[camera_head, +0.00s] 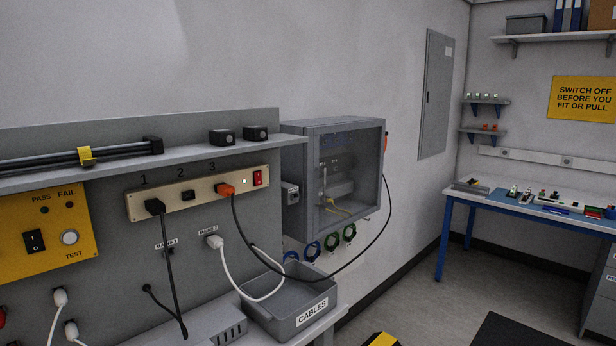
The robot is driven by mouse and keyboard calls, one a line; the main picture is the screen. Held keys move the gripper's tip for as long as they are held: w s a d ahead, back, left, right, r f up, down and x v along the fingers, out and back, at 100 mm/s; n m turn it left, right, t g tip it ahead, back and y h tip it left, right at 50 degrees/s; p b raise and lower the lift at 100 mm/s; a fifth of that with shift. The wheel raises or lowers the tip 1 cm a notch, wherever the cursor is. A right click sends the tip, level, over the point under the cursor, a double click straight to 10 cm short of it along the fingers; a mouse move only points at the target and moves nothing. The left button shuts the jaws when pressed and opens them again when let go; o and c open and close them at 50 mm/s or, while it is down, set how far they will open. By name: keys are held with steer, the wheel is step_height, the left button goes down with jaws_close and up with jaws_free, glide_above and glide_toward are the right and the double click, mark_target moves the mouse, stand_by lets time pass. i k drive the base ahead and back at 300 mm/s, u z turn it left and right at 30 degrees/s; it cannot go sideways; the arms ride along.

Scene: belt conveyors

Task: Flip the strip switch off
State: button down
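A beige power strip (204,192) is fixed to the grey back panel, under the shelf, left of the picture's middle. Its red strip switch (257,178) sits at the strip's right end, beside a small lit indicator (244,188). The sockets are marked 1, 2 and 3. Socket 2 (187,195) holds no corded plug that I can see. The switch's rocker position is too small to tell. My gripper is not in view.
A white plug (214,241) and a grey CABLES bin (292,306) are below the strip. The shelf (190,157) juts out above it. Open floor (440,290) lies right.

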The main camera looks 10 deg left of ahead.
mark_target(258, 180)
steer(key=u, duration=0.25)
steer(key=i, duration=0.95)
steer(key=u, duration=0.45)
